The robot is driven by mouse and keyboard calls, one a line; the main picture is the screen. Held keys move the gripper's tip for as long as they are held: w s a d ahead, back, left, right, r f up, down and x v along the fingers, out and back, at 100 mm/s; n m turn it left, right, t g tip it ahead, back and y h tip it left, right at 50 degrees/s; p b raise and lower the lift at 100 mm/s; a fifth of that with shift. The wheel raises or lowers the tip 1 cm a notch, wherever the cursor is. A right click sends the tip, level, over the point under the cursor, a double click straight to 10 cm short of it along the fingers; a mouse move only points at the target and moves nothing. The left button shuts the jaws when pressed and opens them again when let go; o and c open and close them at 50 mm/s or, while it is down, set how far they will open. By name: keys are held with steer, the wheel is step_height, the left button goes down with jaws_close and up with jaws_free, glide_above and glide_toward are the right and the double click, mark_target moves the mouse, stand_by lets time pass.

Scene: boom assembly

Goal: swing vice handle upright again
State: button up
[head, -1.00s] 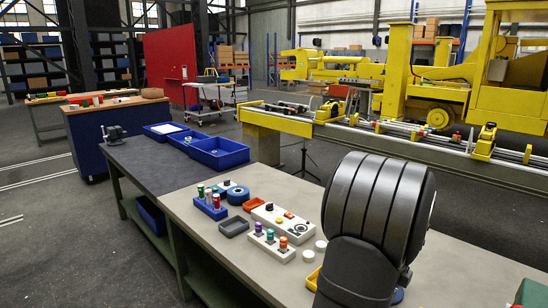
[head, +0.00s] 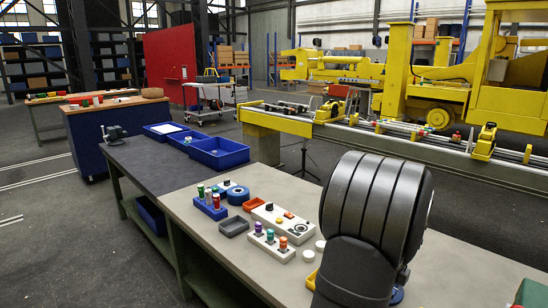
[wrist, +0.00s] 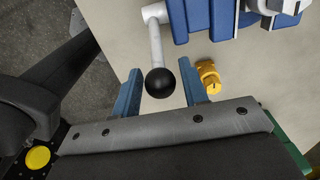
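In the wrist view the blue vice (wrist: 205,20) is at the top, with a pale metal handle rod (wrist: 156,42) running from it toward me. The handle ends in a black ball knob (wrist: 160,82). My gripper (wrist: 161,76) is open, with one blue finger on each side of the knob. Gaps show between the knob and both fingers, so it is not gripped. How high the fingers are relative to the knob is hard to tell. In the head view my arm hides the gripper and most of that area.
A yellow brass-like fitting (wrist: 208,77) lies just right of the right finger. In the head view, a control box (head: 285,220), a blue rack of small cylinders (head: 211,206) and blue trays (head: 218,153) stand on the benches. The bench edge is left of the handle in the wrist view.

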steer(key=c, duration=0.5)
steer(key=shift+w+a+r, duration=0.3)
steer(key=shift+w+a, duration=0.6)
